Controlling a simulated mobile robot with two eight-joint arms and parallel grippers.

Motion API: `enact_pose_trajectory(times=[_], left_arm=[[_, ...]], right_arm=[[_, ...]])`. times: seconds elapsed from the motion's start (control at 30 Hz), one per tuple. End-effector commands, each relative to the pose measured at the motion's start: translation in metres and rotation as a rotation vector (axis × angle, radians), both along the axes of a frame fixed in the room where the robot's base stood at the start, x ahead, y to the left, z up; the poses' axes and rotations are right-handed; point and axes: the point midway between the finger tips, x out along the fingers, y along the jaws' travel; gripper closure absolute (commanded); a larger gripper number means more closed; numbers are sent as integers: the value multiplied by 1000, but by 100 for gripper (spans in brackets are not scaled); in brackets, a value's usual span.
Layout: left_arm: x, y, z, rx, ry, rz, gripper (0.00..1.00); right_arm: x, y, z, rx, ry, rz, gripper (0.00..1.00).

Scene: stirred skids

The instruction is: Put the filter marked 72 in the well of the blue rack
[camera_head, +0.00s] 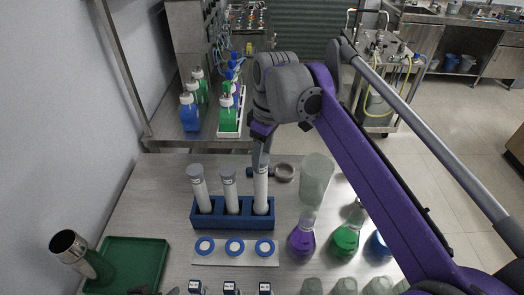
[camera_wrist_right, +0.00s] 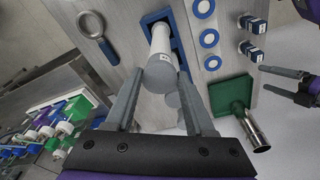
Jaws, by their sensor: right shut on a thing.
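The blue rack (camera_head: 232,220) stands on the table with three white filters in a row. The left filter (camera_head: 201,195) and middle filter (camera_head: 229,195) have grey caps and stand in the rack. The right filter (camera_head: 261,190) sits higher than the others, its lower end at the rack's right well; I cannot tell how deep it is. My right gripper (camera_head: 260,158) is shut on its top. In the wrist view this filter (camera_wrist_right: 160,45) points down to the rack (camera_wrist_right: 178,50). Its number is not readable. My left gripper (camera_wrist_right: 285,82) is open and empty, off to the right there.
A white strip with three blue rings (camera_head: 235,247) and several blue boxes (camera_head: 231,288) lie in front of the rack. A purple flask (camera_head: 301,241), a green flask (camera_head: 345,240) and a clear beaker (camera_head: 316,180) stand to the right. A green tray (camera_head: 140,260) is front left.

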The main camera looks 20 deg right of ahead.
Motion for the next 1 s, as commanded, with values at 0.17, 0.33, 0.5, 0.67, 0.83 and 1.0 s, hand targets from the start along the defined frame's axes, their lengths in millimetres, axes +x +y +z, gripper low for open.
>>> enact_pose_trajectory(times=[0.17, 0.33, 0.5, 0.67, 0.83, 1.0], left_arm=[[-2, 0, -5, 0, 4, 0, 0], [-3, 0, -9, 0, 6, 0, 0], [-5, 0, -13, 0, 9, 0, 0], [-6, 0, -17, 0, 11, 0, 0], [-7, 0, -21, 0, 13, 0, 0], [-8, 0, -24, 0, 15, 0, 0]], right_arm=[[0, 0, -9, 0, 1, 0, 100], [0, 0, -15, 0, 1, 0, 100], [0, 0, -22, 0, 1, 0, 100], [0, 0, -28, 0, 1, 0, 100], [0, 0, -35, 0, 1, 0, 100], [0, 0, -41, 0, 0, 0, 100]])
